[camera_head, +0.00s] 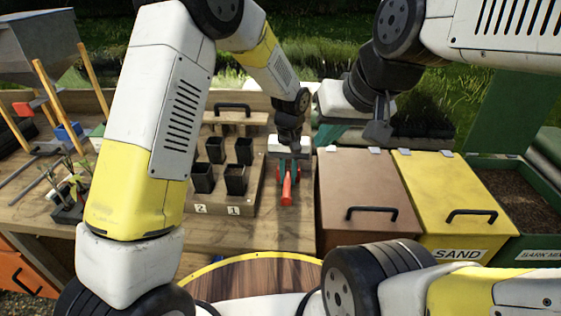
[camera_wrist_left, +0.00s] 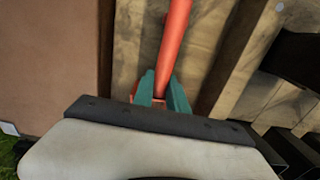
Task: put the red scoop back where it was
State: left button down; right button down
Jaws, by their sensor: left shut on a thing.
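The red scoop's handle (camera_head: 287,190) points toward the front of the wooden bench, between the pot tray and the brown bin. My left gripper (camera_head: 290,167) is above the bench, its teal fingers shut on the scoop. In the left wrist view the red handle (camera_wrist_left: 174,42) runs up and away from between the fingers (camera_wrist_left: 161,95); the rest of the scoop is mostly hidden by the gripper. I cannot tell whether the scoop touches the bench. My right gripper (camera_head: 330,132) hangs behind the brown bin; its finger opening is not clear.
A wooden tray (camera_head: 212,205) with several black pots and labels 1 and 2 stands just left of the scoop. A brown lidded bin (camera_head: 365,180), a yellow SAND bin (camera_head: 447,190) and a green bark bin (camera_head: 510,220) stand to the right. Seedlings (camera_head: 70,190) are far left.

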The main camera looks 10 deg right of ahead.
aim_at(288, 174)
pick_arm(q)
jog(key=c, duration=1.3)
grip_release()
jog(key=shift+f, duration=0.15)
notch_tip(288, 174, up, 12)
jog(key=s+a+r+h, duration=0.1)
jog(key=s+a+r, duration=0.1)
jog(key=a+r, duration=0.45)
jog(key=s+a+r+t, duration=0.2)
jog(key=s+a, duration=0.3)
jog(key=a, duration=0.1)
jog(key=s+a+r+n+t+h, duration=0.1)
jog(key=s+a+r+t, duration=0.1)
jog(key=s+a, duration=0.4)
jog(key=s+a+r+t, duration=0.2)
jog(key=s+a+r, duration=0.1)
jog(key=s+a, duration=0.3)
jog(key=shift+s+a+n, duration=0.1)
jog(key=shift+a+n, duration=0.05)
jog(key=shift+n, duration=0.25)
